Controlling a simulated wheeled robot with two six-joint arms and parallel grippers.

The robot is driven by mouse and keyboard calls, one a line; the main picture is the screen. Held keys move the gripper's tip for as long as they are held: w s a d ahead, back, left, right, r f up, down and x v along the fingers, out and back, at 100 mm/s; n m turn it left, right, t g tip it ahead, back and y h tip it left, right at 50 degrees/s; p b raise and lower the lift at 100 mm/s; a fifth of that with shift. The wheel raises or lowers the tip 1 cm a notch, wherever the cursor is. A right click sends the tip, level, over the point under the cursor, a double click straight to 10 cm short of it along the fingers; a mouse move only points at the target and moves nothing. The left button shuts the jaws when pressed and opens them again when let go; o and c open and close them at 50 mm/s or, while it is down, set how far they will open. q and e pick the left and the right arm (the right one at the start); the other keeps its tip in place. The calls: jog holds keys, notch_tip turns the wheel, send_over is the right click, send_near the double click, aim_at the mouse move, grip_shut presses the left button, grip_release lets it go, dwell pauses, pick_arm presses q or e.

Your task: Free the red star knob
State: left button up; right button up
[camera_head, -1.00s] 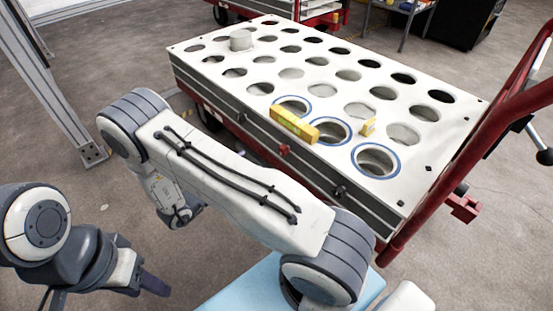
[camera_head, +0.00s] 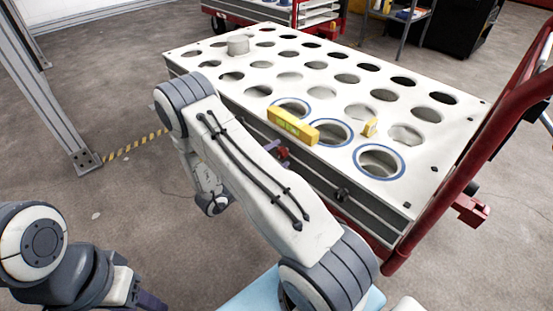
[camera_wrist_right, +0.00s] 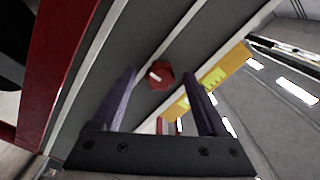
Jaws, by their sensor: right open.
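The red star knob (camera_head: 283,153) is on the grey front side of the white-topped cart, partly hidden behind my right arm in the head view. In the right wrist view the red knob (camera_wrist_right: 160,75) shows between the two purple fingers, near their tips. My right gripper (camera_wrist_right: 161,72) is open around the line to the knob, with visible space on both sides and no clear contact. In the head view only a bit of it shows beside the knob. My left gripper (camera_head: 150,300) is at the bottom left, away from the cart; its jaw opening is unclear.
The cart top (camera_head: 325,90) has many round holes, some blue-ringed. A yellow bar (camera_head: 293,125) lies at its front edge and shows close beside a finger in the wrist view (camera_wrist_right: 222,75). A red rail (camera_head: 470,150) rises at right.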

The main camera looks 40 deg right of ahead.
grip_shut()
